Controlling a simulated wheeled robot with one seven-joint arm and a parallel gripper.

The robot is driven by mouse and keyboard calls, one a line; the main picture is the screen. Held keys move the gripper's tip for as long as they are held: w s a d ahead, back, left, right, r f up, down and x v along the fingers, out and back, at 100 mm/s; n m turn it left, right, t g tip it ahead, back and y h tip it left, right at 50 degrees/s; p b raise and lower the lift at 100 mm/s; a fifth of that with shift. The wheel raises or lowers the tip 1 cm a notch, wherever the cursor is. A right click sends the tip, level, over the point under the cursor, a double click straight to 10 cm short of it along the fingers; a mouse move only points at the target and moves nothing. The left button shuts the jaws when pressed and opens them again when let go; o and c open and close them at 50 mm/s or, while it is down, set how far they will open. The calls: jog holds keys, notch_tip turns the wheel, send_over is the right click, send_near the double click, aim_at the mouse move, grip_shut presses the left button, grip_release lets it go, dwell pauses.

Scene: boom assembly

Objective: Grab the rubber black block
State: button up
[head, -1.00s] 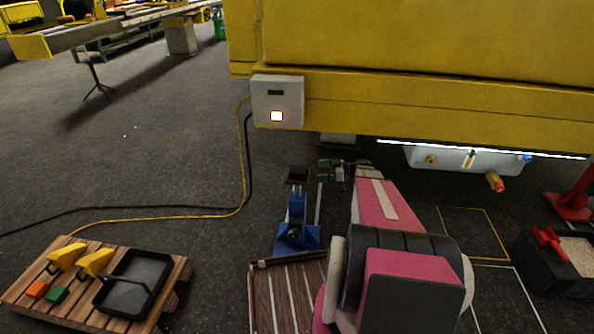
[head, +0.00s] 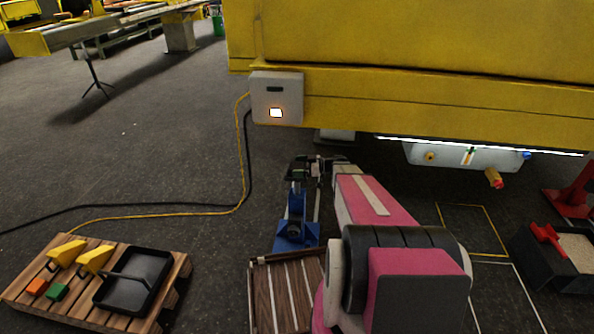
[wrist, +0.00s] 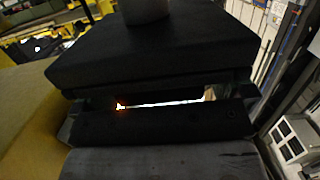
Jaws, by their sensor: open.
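The black rubber block (wrist: 150,55) fills the upper part of the wrist view as a wide, flat dark slab, with a grey round post above it in the picture. In the head view the block's spot is atop the blue jack (head: 296,225), where dark shapes overlap and block and gripper are hard to tell apart. My gripper (head: 303,170) is at the jack's top. In the wrist view my gripper's dark crossbar (wrist: 160,122) is close to the block, with a narrow bright gap between. The jaws are open; their fingertips are mostly hidden behind the block.
A slatted wooden crate (head: 262,300) stands in front of the jack. A pallet (head: 40,300) with a black tray (head: 133,282) is at the lower left. The yellow boom (head: 430,45) hangs overhead, with a grey box (head: 277,98) on it. Cables cross the floor at left.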

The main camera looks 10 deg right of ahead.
jog(key=c, duration=1.1)
